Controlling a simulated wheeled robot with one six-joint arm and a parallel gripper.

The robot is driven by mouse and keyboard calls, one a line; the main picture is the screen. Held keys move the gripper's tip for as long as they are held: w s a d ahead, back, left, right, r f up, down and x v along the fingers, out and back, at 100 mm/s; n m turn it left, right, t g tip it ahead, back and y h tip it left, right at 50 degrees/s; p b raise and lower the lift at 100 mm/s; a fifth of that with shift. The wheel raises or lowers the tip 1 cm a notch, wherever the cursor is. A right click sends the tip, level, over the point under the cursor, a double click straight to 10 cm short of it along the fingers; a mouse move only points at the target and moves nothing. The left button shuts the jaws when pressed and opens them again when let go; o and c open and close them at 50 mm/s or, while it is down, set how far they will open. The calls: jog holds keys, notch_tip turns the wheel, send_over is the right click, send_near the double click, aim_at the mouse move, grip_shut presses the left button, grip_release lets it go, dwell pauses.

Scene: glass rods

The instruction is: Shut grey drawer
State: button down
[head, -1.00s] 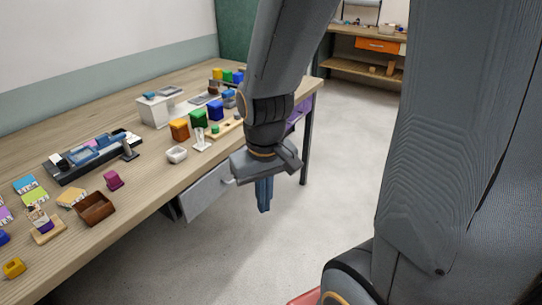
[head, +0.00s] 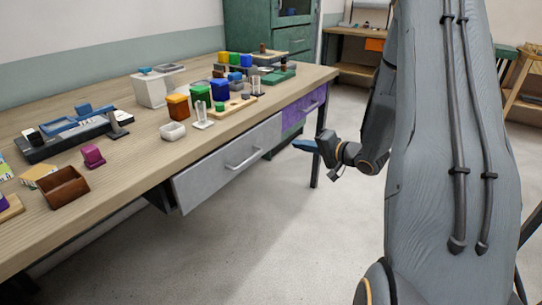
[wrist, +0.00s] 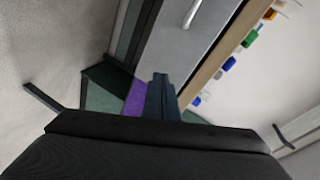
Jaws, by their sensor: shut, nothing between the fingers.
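The grey drawer (head: 225,165) is under the front edge of the table, with a bar handle (head: 243,158) on its face. It appears to stand out a little from the table front. In the wrist view the grey drawer (wrist: 180,50) and its handle (wrist: 192,13) show ahead of the fingers, tilted. My gripper (head: 304,145) is shut and empty, to the right of the drawer and apart from it, with its fingers pointing left. In the wrist view my gripper's fingers (wrist: 160,92) are together.
A purple drawer (head: 302,108) is right of the grey one. The wooden table (head: 150,180) carries several coloured blocks, a white box (head: 152,90) and a brown box (head: 62,188). A green cabinet (head: 262,30) stands behind. The floor in front is clear.

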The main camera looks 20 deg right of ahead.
notch_tip(320, 180, down, 3)
jog(key=s+d+m+y+b, duration=0.1)
jog(key=s+m+y+b, duration=0.1)
jog(key=s+y, duration=0.15)
jog(key=t+b, duration=0.1)
jog(key=b, duration=0.1)
send_near(264, 139)
jog(key=shift+y, duration=0.35)
jog(key=x, duration=0.6)
jog(key=shift+w+f, duration=0.3)
jog(key=shift+f, duration=0.05)
jog(key=p+x, duration=0.1)
jog(key=x, duration=0.3)
jog(key=shift+d+r, duration=0.1)
